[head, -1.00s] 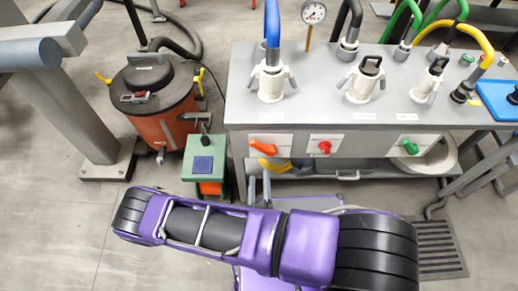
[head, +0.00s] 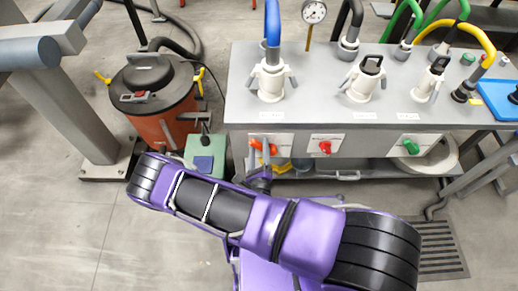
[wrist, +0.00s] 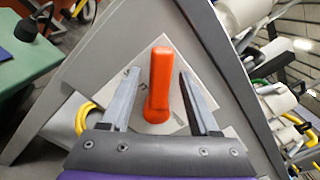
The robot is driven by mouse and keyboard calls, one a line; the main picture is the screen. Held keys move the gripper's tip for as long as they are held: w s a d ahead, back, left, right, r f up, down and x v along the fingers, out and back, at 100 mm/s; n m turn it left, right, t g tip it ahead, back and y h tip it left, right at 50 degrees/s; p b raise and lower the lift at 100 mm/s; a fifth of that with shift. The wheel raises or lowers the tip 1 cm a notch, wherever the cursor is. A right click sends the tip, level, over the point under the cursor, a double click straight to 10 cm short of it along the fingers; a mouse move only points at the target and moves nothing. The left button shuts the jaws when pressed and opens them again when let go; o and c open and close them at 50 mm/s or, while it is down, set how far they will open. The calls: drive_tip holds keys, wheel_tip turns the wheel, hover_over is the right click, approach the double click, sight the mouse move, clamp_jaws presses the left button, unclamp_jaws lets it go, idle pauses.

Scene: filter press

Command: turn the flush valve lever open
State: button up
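An orange lever (wrist: 158,85) sits on a white plate (wrist: 196,72) on the grey panel front. In the head view the orange lever (head: 257,146) is the leftmost of three and is partly covered by my gripper. My gripper (wrist: 159,74) is open, with one grey finger on each side of the lever. Gaps show between the lever and both fingers, so it is not gripped. In the head view my gripper (head: 265,150) is in front of the panel's left end. The plate's lettering is too small to read, so I cannot tell which lever is labelled flush.
A red lever (head: 325,147) and a green lever (head: 411,147) are farther right on the panel. Hose fittings stand on the bench top (head: 320,95). An orange drum vacuum (head: 160,100) and a green box (head: 203,150) are at left. Open floor lies in front.

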clamp_jaws()
idle(1.2)
